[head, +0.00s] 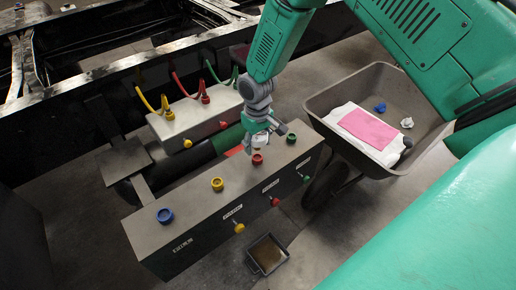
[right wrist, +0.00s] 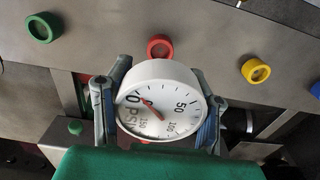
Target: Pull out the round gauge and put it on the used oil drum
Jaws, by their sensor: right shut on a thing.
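The round gauge (right wrist: 158,100) has a white rim and a white dial with black numbers and a red needle. In the right wrist view it sits between the two fingers of my right gripper (right wrist: 160,108), which is shut on it. In the head view my right gripper (head: 262,137) is over the back edge of the grey control box (head: 195,202), with a small white part of the gauge showing below the fingers. I cannot tell whether the gauge is clear of its fitting. I cannot make out a used oil drum for certain. My left gripper is not in view.
The box top carries blue (head: 165,216), yellow (head: 217,184), red (head: 257,159) and green (head: 291,138) rings. A second box (head: 200,117) with colored hoses stands behind. A wheelbarrow (head: 336,101) stands at right. A small oily tray (head: 267,254) lies on the floor in front.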

